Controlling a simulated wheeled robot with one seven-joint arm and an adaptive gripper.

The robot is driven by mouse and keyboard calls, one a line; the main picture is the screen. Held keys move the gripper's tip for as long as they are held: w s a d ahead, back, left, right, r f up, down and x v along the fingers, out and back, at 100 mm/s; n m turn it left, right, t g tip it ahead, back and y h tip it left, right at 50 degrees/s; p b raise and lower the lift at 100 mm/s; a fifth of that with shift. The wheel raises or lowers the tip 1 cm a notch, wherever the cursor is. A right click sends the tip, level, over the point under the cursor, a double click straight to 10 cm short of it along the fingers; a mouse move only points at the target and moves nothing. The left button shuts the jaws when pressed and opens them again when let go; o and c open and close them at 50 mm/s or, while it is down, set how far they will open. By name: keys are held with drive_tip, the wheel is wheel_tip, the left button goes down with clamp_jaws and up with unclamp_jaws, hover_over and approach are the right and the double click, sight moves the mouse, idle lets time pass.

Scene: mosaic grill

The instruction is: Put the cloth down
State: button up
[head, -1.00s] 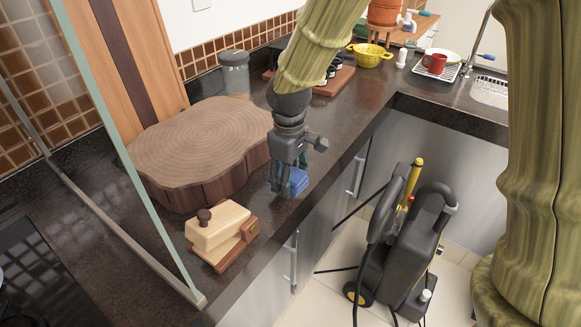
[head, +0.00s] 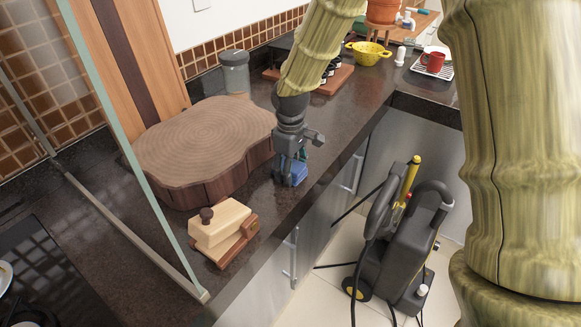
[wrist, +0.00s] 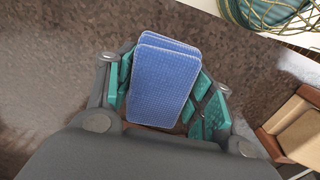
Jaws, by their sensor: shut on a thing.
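The cloth (wrist: 163,85) is a folded blue textured pad in the wrist view. It sits between the teal pads of my gripper (wrist: 165,92), which is shut on it. In the head view my gripper (head: 288,175) points down over the dark counter, and the blue cloth (head: 298,173) shows at its fingertips. The cloth is at or just above the counter top; I cannot tell whether it touches. Part of it is hidden behind the fingers.
A thick wooden slab (head: 205,143) lies left of my gripper. A wooden box with a knob (head: 220,226) stands in front of it. The counter's front edge is close on the right, above a black and yellow machine (head: 395,250) on the floor. A yellow colander (head: 369,53) stands farther back.

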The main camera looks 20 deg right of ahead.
drive_tip(key=shift+s+f, duration=0.2)
drive_tip(key=shift+f, duration=0.2)
drive_tip(key=shift+s+f, duration=0.15)
drive_tip(key=shift+f, duration=0.05)
drive_tip(key=o, duration=1.2)
drive_tip(key=shift+f, duration=0.15)
drive_tip(key=shift+o, duration=0.7)
drive_tip(key=shift+w+f, duration=0.15)
drive_tip(key=shift+w, duration=0.05)
drive_tip(key=shift+r, duration=0.35)
drive_tip(key=shift+w+r, duration=0.1)
drive_tip(key=shift+r, duration=0.1)
wheel_tip(320, 180, up, 13)
drive_tip(key=b, duration=0.1)
drive_tip(key=shift+f, duration=0.1)
